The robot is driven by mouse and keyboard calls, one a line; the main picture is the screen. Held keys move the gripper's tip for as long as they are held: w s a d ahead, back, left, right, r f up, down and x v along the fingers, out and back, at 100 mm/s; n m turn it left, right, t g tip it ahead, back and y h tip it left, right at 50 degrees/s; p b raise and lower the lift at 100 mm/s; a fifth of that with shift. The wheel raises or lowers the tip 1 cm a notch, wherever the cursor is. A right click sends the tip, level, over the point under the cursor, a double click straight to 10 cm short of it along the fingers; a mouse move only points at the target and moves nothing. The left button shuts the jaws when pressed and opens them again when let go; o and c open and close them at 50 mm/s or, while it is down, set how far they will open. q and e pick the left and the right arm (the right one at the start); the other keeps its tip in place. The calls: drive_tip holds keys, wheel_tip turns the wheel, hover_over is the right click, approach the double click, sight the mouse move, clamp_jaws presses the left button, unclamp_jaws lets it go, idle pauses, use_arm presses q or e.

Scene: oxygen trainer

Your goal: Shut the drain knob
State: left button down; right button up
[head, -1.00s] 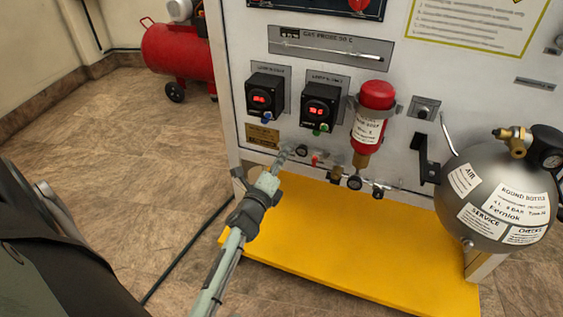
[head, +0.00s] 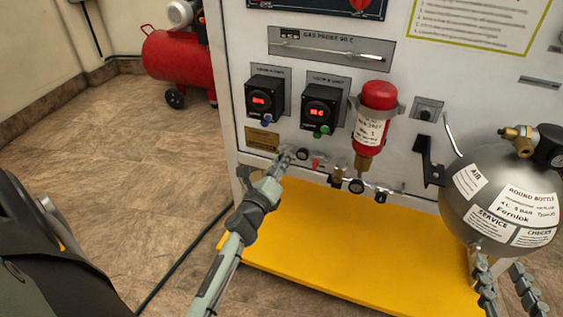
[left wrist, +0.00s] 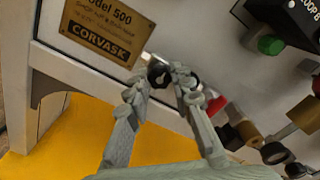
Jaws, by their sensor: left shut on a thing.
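A small black knob (left wrist: 157,73) with a silvery end sits low on the panel, below the brass-coloured CORVASK plate. I take it for the drain knob, though no label on it is readable. My left gripper (left wrist: 159,80) has its fingertips closed around this knob in the left wrist view. In the head view the left gripper (head: 288,155) reaches the panel's lower edge, where its fingers partly hide the fittings.
A red valve piece (head: 315,163) and a black knob (head: 356,186) sit to the right along the lower pipework. A red cylinder (head: 377,97) hangs above them. A yellow base shelf (head: 330,255) lies below.

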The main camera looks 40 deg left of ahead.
use_arm(q)
drive_tip(key=c, duration=1.3)
unclamp_jaws()
drive_tip(key=shift+r, duration=0.1)
wheel_tip(320, 180, up, 10)
drive_tip(key=shift+f, duration=0.1)
